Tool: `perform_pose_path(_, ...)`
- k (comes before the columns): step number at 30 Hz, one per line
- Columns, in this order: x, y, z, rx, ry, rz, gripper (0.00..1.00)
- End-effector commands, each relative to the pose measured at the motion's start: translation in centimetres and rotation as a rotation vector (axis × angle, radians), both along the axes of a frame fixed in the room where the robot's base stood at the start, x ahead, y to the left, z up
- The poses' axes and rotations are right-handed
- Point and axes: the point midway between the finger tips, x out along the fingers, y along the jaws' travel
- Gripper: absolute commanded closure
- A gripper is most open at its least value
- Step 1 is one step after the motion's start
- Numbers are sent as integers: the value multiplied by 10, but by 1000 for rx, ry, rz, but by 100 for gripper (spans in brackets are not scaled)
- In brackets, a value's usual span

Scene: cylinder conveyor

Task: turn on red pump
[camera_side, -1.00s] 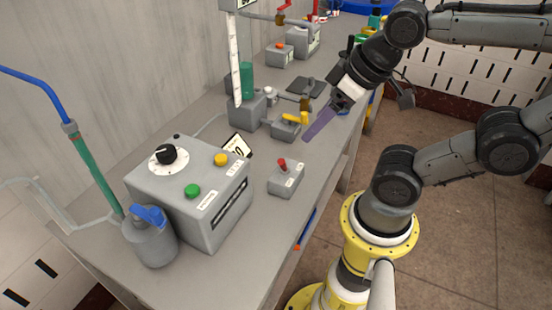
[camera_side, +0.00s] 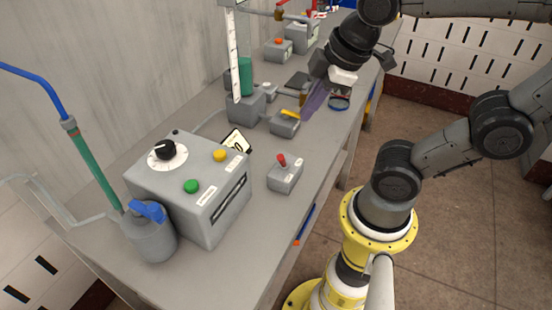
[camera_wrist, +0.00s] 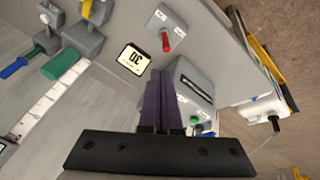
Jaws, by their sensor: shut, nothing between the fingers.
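A small grey switch box (camera_side: 286,180) with a red lever (camera_side: 282,160) stands near the front edge of the bench. The red lever also shows in the wrist view (camera_wrist: 165,42), at the top. No printed word on the box is legible enough to tie it to a pump. My gripper (camera_side: 309,112) has long purple fingers. They are shut and empty, above the bench behind the red-lever box and close to the box with a yellow lever (camera_side: 290,114). In the wrist view the closed fingertips (camera_wrist: 162,75) point toward the bench, apart from the red lever.
A large grey control box (camera_side: 205,205) with a black dial, green button and yellow button stands left of the red lever. A small display (camera_side: 236,141) leans behind it. A green cylinder (camera_side: 246,77) stands farther back. Bench space around the red-lever box is clear.

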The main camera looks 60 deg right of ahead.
Motion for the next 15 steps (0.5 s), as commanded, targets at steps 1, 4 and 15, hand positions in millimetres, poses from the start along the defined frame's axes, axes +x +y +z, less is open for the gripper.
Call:
perform_pose_path(1,10,5,-3,-47,47,113,100)
perform_pose_path(4,29,17,-10,-138,140,351,100)
perform_pose_path(15,60,66,-53,-261,359,752,100)
